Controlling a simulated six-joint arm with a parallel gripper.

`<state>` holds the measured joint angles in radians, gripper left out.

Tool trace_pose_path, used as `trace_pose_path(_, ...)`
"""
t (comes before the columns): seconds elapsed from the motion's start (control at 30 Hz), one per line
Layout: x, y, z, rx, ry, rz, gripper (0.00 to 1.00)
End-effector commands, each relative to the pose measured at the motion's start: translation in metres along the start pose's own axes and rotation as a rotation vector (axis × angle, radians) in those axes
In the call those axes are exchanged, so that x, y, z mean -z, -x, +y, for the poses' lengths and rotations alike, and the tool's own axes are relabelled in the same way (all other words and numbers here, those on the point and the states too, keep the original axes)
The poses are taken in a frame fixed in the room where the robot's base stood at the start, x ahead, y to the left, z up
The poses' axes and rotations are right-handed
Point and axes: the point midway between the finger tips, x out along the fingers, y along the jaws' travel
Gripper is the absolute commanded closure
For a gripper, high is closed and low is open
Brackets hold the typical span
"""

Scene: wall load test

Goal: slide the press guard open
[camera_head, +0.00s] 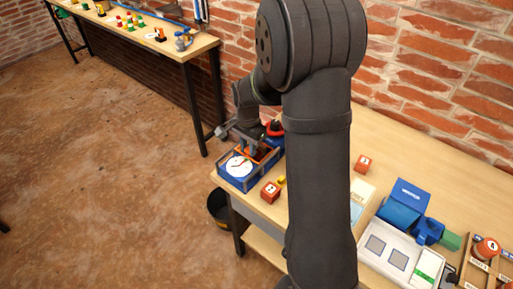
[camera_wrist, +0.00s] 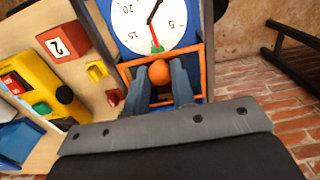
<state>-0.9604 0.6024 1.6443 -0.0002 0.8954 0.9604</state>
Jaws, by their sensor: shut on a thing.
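The press (camera_head: 222,172) is a blue unit with a round white dial at the near left corner of the table. Its dial (camera_wrist: 150,22) fills the top middle of the wrist view. An orange frame (camera_wrist: 205,72), which looks like the press guard, lies just below the dial. A round orange knob (camera_wrist: 159,72) sits in the middle of this frame. My gripper (camera_wrist: 160,82) is shut on the knob, one finger on each side. In the head view my gripper (camera_head: 250,147) is small and partly hidden among the press parts.
A blue box (camera_head: 402,203) and white tray (camera_head: 392,252) fill the table's right side. A dark bucket (camera_head: 217,206) stands below the table's left edge. My arm hides the table's middle.

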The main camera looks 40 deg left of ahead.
Motion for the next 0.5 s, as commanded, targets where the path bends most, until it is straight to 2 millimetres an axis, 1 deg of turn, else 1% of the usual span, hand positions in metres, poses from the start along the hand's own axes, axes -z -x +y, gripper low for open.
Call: trace_pose_path(0.5,-0.019,0.0,0.0,0.001,0.001,0.0,0.97)
